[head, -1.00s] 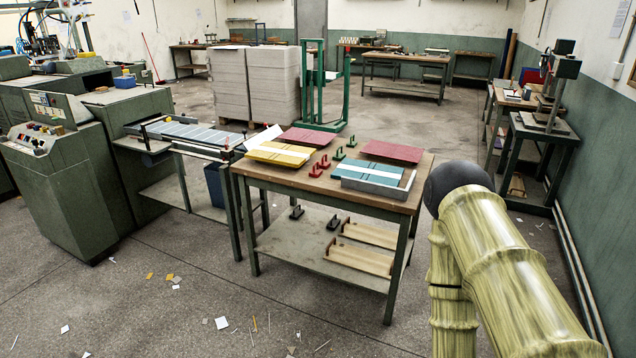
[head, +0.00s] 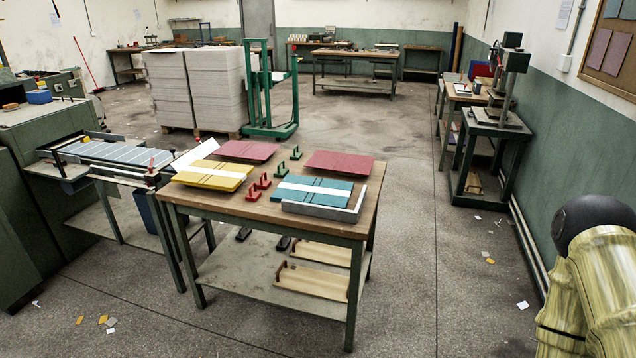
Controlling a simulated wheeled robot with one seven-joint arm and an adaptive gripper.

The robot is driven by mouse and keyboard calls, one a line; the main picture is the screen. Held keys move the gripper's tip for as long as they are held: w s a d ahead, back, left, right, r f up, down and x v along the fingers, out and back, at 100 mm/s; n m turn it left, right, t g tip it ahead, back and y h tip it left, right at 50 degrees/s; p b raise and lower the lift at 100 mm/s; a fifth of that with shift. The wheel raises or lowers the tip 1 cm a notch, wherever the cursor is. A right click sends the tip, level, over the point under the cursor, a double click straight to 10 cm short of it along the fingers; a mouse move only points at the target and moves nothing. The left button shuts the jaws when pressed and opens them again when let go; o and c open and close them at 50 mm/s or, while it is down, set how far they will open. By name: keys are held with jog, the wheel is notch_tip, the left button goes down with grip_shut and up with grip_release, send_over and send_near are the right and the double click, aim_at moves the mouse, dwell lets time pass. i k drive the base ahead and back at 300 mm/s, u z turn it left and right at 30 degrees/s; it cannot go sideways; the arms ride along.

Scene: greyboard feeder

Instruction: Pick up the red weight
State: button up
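Red weights (head: 258,184) with upright handles stand close together on the wooden table (head: 340,231), between the yellow stack and the teal stack. One of them stands slightly nearer the table's front than the others. Two green weights (head: 288,159) of similar shape stand just behind them. My gripper is not in view; only a part of my arm, with a dark round joint, shows at the lower right, well apart from the table.
Yellow boards (head: 212,178), teal boards (head: 318,188) in a grey tray, and dark red boards (head: 338,162) lie around the weights. A feeder machine (head: 110,153) adjoins on the left. The lower shelf (head: 240,277) holds wooden trays and dark weights. Open floor lies right of the table.

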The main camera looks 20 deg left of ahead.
aim_at(252, 196)
jog(key=z, duration=0.05)
jog(key=i, duration=0.95)
jog(key=u, duration=1.1)
jog(key=i, duration=0.7)
jog(key=u, duration=0.75)
